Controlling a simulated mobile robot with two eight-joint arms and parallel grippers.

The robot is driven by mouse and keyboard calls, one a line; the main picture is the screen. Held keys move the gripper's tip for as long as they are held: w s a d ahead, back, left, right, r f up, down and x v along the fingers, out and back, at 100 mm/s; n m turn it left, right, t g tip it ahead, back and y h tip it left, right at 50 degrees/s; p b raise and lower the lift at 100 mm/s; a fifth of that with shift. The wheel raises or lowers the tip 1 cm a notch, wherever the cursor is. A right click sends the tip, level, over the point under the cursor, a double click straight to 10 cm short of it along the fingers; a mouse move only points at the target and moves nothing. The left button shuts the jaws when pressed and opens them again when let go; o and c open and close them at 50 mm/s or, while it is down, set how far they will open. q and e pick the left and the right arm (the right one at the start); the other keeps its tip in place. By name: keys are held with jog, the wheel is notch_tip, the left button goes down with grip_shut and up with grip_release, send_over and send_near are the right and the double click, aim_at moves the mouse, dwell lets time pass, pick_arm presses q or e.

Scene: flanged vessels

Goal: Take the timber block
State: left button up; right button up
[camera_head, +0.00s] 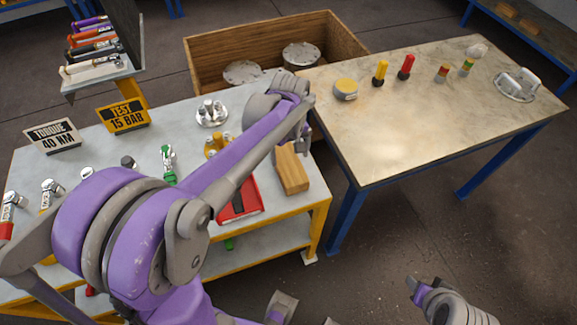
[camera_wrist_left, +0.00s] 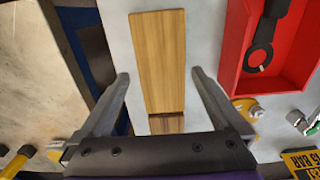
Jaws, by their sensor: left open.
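The timber block (camera_head: 292,168) is a light brown wooden bar. It lies on the grey bench top near its right end, beside a red tray. My left gripper (camera_head: 303,138) points down just behind the block's far end, partly hidden by my own wrist. In the left wrist view the block (camera_wrist_left: 160,50) runs lengthwise between the two spread fingers of my left gripper (camera_wrist_left: 160,76). A gap shows on each side, so the gripper is open and empty. Part of my right arm (camera_head: 450,305) shows at the lower right; its jaw state is unclear.
The red tray (camera_wrist_left: 287,70) holds a dark tool close beside the block. The beige table (camera_head: 420,120) stands right of the bench, across a gap, with coloured handles on it. A wooden crate (camera_head: 335,35) is behind. Signs, fittings and flanged parts crowd the bench's left.

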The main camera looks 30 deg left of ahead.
aim_at(288, 162)
pick_arm(q)
jog(key=f, duration=0.5)
jog(key=shift+w+a+f, duration=0.2)
jog(key=shift+a, duration=0.15)
jog(key=c, duration=1.4)
jog(key=shift+r, duration=0.15)
